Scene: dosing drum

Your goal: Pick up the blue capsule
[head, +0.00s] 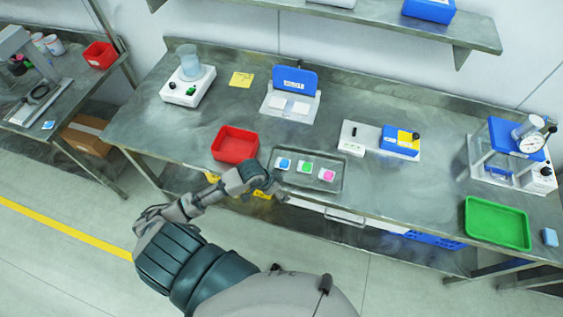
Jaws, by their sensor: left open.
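My left gripper (274,186) is at the bench's front edge, just below and left of the blue capsule in the picture. It is open and apart from the capsule, and its fingers are small and partly hidden. My right gripper is not in view.
A red bin (235,145) stands close to the left of the tray. A white and blue device (382,141) stands behind it to the right. A green tray (497,223) and a gauge press (512,150) are at the right. The bench front between the grey and green trays is clear.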

